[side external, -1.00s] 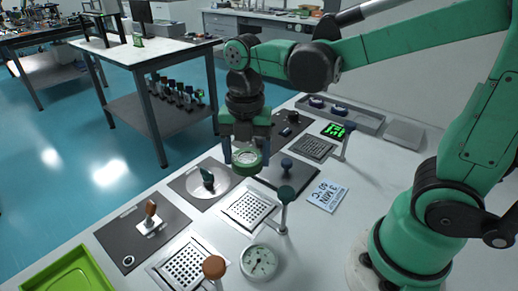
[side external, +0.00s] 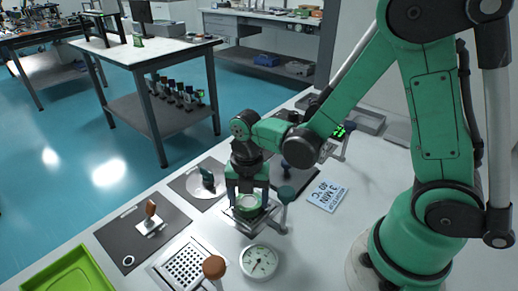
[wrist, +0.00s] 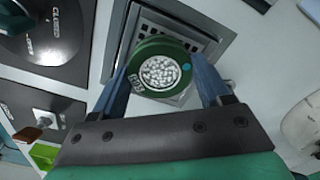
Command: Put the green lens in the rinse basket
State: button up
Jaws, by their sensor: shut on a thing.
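My gripper (side external: 247,201) points down with its blue fingers shut on the green lens (side external: 249,203), a thick green ring with a clear middle. In the wrist view the lens (wrist: 160,70) lies flat between the fingertips (wrist: 163,80), and white dots show through its glass. Directly below is the middle perforated square metal tray, which looks like the rinse basket (wrist: 222,38); a post with a green knob (side external: 285,193) stands beside it. The lens is low over this tray, within its outline. I cannot tell whether it touches the bottom. The lens and fingers hide much of the tray.
A second perforated tray (side external: 183,268) with a brown-knobbed post (side external: 214,267) stands nearer the camera. A round dial gauge (side external: 259,262) is close by at the front. A grey plate with a brown-handled part (side external: 150,217) lies left. A label card (side external: 327,195) lies right.

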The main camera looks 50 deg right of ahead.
aim_at(249, 201)
jog(key=shift+f, duration=0.1)
jog(key=o, duration=1.4)
jog(key=s+d+r+m+t, duration=0.1)
jog(key=d+r+m+t, duration=0.2)
jog(key=r+m+t, duration=0.4)
notch_tip(249, 201, up, 6)
jog(key=m, duration=1.7)
jog(key=shift+s+m, duration=0.4)
